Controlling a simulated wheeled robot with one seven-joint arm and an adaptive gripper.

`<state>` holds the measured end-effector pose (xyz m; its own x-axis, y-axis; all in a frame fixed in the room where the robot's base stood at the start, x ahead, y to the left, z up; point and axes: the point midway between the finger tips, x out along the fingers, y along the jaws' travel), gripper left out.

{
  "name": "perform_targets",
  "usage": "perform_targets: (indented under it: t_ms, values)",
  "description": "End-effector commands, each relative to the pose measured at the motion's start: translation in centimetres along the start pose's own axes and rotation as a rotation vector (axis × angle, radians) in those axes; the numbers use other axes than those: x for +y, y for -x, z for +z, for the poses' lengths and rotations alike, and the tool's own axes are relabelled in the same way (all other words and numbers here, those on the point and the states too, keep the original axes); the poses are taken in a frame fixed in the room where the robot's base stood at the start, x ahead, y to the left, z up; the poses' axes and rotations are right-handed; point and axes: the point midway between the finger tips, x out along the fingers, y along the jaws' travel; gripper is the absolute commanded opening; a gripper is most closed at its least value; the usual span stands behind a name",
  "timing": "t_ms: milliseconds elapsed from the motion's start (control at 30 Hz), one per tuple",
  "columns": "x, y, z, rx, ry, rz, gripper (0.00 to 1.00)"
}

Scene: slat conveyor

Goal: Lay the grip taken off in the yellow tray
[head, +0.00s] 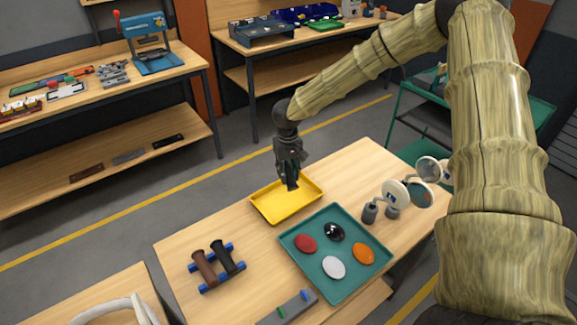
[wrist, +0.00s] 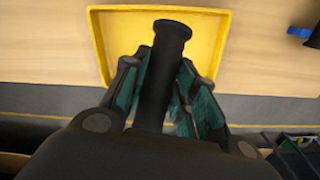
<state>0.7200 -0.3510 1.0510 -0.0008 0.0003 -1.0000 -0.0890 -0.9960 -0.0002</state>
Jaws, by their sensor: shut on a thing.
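My gripper (head: 291,184) is over the yellow tray (head: 264,209) at the back of the middle table. In the wrist view my gripper (wrist: 160,105) is shut on a black grip (wrist: 171,38) with a flared end, which points away from my wrist. The yellow tray's rim (wrist: 228,40) frames the grip's flared end there. The grip looks held above the tray floor; I cannot tell the exact gap. In the head view the gripper hides most of the grip. The visible floor of the tray holds nothing else.
A blue rack (head: 208,287) with a brown grip (head: 204,266) and a black grip (head: 223,258) stands front left. A teal tray (head: 335,296) with several coloured discs lies just in front of the yellow tray. Round mirrors on stalks (head: 395,192) stand to the right.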

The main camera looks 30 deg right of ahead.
Motion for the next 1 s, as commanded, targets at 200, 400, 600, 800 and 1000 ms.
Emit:
perform_targets:
  t_ms: [200,400,600,800,1000]
  values:
    - [0.0,-2.1,0.0,0.0,0.001,0.001,0.07]
    - [0.0,-4.3,0.0,0.0,0.0,0.0,0.07]
    - [0.0,-6.0,-0.1,0.002,0.001,0.001,0.07]
    - [0.0,-7.6,0.0,0.0,-0.001,0.001,0.07]
    - [0.0,-8.4,-0.1,0.002,0.0,0.0,0.07]
